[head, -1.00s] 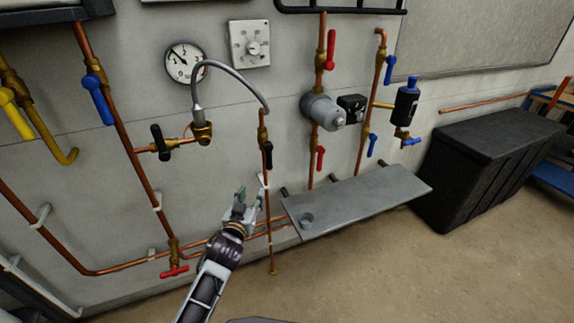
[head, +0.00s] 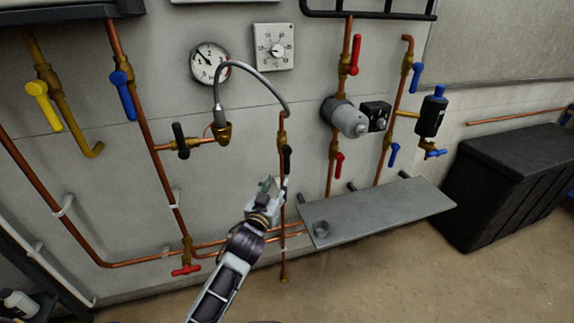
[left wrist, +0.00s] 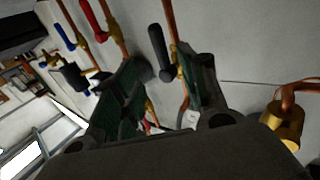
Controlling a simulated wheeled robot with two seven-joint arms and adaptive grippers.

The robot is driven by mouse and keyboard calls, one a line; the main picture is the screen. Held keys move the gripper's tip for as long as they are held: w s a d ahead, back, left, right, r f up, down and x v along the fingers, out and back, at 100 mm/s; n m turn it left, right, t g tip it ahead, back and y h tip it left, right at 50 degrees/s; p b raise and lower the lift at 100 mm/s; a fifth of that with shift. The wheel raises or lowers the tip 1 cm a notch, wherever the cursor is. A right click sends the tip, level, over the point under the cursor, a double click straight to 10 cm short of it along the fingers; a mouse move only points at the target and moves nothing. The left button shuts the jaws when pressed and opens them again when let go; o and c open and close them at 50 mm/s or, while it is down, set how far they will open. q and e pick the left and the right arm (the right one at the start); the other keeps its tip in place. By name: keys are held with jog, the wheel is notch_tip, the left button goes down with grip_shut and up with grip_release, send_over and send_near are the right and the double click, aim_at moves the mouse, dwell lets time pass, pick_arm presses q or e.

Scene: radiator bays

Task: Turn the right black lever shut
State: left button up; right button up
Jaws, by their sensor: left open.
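The right black lever (head: 287,159) sits on a vertical copper pipe below the grey hose and hangs along the pipe. It also shows in the left wrist view (left wrist: 160,54), standing between and just beyond the finger ends. Another black lever (head: 181,140) is on the brass valve further left. My left gripper (head: 270,187) is open and empty, just below and left of the right lever. In the left wrist view its two dark green-padded fingers (left wrist: 158,92) are spread apart. I see no clear contact with the lever. My right gripper is out of view.
A grey shelf (head: 385,212) with a small cup juts out right of the pipe. A red-handled valve (head: 186,270) is low on the left. A hose (head: 262,73) arches above. A black chest (head: 515,185) stands right; the floor in front is clear.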

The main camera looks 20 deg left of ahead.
aim_at(286, 166)
pick_arm(q)
jog(key=shift+w+b, duration=0.4)
jog(key=shift+w, duration=5.75)
jog(key=shift+w+b, duration=0.3)
jog(key=shift+w, duration=0.05)
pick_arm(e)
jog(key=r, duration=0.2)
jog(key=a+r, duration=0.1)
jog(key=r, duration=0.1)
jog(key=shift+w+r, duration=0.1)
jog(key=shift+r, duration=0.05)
pick_arm(q)
grip_shut()
